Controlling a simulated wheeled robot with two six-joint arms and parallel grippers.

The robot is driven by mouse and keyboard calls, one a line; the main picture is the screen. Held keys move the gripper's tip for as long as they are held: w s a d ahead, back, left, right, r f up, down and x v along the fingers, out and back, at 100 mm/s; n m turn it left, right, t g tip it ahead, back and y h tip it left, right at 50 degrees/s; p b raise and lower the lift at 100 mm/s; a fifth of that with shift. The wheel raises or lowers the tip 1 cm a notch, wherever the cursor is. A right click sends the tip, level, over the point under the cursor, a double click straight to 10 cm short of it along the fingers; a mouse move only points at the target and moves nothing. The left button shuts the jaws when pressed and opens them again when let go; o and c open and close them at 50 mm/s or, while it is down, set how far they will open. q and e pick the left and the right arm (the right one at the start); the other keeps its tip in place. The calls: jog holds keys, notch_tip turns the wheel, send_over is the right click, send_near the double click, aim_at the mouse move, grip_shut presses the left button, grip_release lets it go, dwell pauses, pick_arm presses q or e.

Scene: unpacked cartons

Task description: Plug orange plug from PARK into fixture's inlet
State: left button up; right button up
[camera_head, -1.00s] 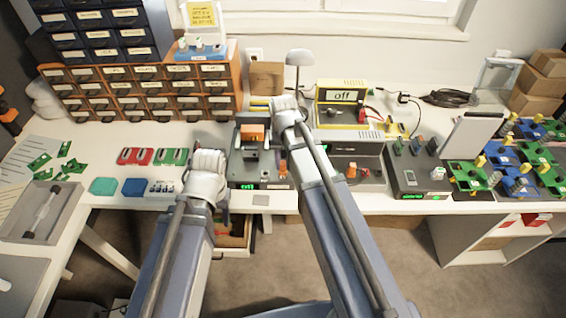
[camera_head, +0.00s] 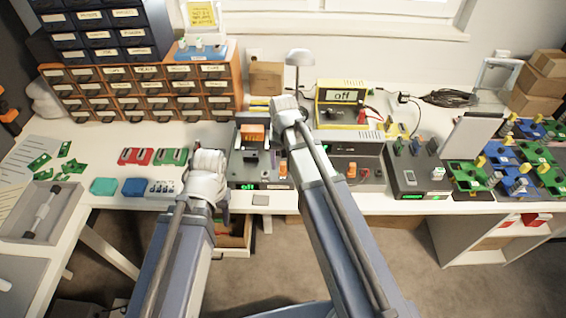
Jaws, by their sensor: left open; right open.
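A dark fixture (camera_head: 238,172) with a small green display stands at the middle of the bench. An orange block (camera_head: 252,136) sits in its upper part. A small orange piece (camera_head: 283,168) stands at its right side, and another orange piece (camera_head: 351,171) stands on the grey unit (camera_head: 371,151) to the right. I cannot tell which is the plug, nor read a PARK label or make out the inlet. My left gripper (camera_head: 221,190) is open, left of the fixture, its fingers mostly hidden by my wrist. My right gripper (camera_head: 277,106) is open by the fixture's upper right, its fingers hardly visible.
Red and green pieces (camera_head: 152,156) and small boxes lie left of the fixture. A drawer cabinet (camera_head: 140,92) stands behind. A yellow meter (camera_head: 341,104) is at the back. A dark control box (camera_head: 416,170) and green and blue boards (camera_head: 500,168) fill the right side.

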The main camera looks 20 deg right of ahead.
aim_at(283, 163)
notch_tip(283, 163, up, 8)
jog(key=p, duration=0.7)
jog(key=shift+f, duration=0.15)
pick_arm(q)
notch_tip(283, 163, up, 8)
jog(key=shift+f, duration=0.2)
dwell(0.5)
